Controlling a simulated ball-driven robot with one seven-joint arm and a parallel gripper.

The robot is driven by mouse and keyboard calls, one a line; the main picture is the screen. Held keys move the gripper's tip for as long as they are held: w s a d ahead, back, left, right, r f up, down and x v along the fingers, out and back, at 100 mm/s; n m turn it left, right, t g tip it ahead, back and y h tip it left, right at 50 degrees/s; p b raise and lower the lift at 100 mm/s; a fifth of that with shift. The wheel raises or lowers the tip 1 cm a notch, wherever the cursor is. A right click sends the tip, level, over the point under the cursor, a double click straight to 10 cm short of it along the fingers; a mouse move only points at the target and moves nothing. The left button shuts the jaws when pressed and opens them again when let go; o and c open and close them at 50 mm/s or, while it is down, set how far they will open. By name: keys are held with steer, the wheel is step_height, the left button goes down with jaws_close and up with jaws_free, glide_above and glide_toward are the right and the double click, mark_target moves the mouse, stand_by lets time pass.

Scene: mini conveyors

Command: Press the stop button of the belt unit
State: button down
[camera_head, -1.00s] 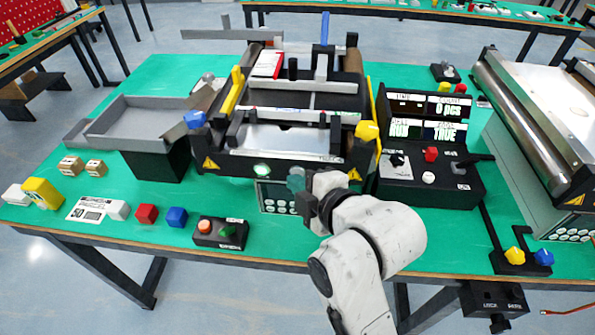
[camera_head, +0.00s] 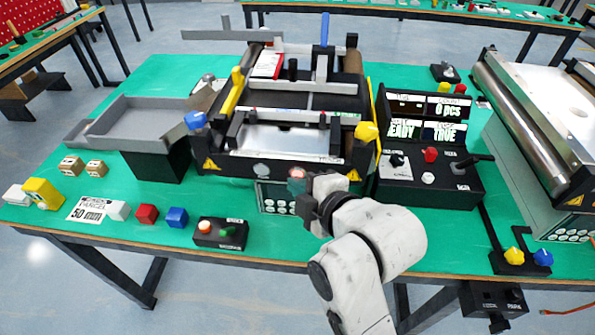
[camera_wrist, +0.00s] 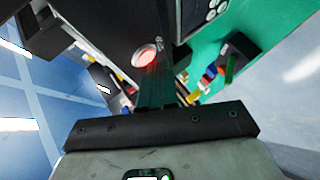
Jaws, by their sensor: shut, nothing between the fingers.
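The belt unit (camera_head: 285,140) stands in the middle of the green table, its dark front panel facing me. A round red-lit button (camera_head: 297,172) is on the right part of that panel; it shows glowing red in the wrist view (camera_wrist: 145,53). A round pale button (camera_head: 262,170) to its left is unlit. My gripper (camera_head: 297,185) is shut and empty, its fingertips at the red-lit button. In the wrist view the dark fingers (camera_wrist: 157,85) reach to the button's edge; I cannot tell if they touch it.
A control console (camera_head: 430,165) with a status display reading READY stands to the right. A grey tray (camera_head: 150,115) stands left of the unit.

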steer(key=shift+s, duration=0.45)
steer(key=shift+s+a+p, duration=0.15)
steer(key=shift+s+p, duration=0.45)
steer(key=shift+s, duration=1.9)
steer(key=s+d+f+m+g+h, duration=0.25)
steer(key=s+d+f+m, duration=0.2)
steer(key=d+f, duration=0.3)
steer(key=s+d+f+m+g+h, duration=0.1)
steer(key=s+d+f+m+h, duration=0.2)
steer(key=d+f+m, duration=0.45)
steer(key=s+d+f+m+g+h, duration=0.1)
steer(key=s+d+f+m+g, duration=0.1)
steer(key=s+d+m, duration=0.3)
steer(key=s+d+f+m+g+h, duration=0.1)
steer(key=s+d+f+m+g, duration=0.2)
steer(key=s+d, duration=0.7)
steer(key=shift+s+f+m+g+h, duration=0.35)
steer(key=shift+s+f+m, duration=0.25)
steer(key=shift+s+m, duration=0.4)
steer(key=shift+w, duration=0.15)
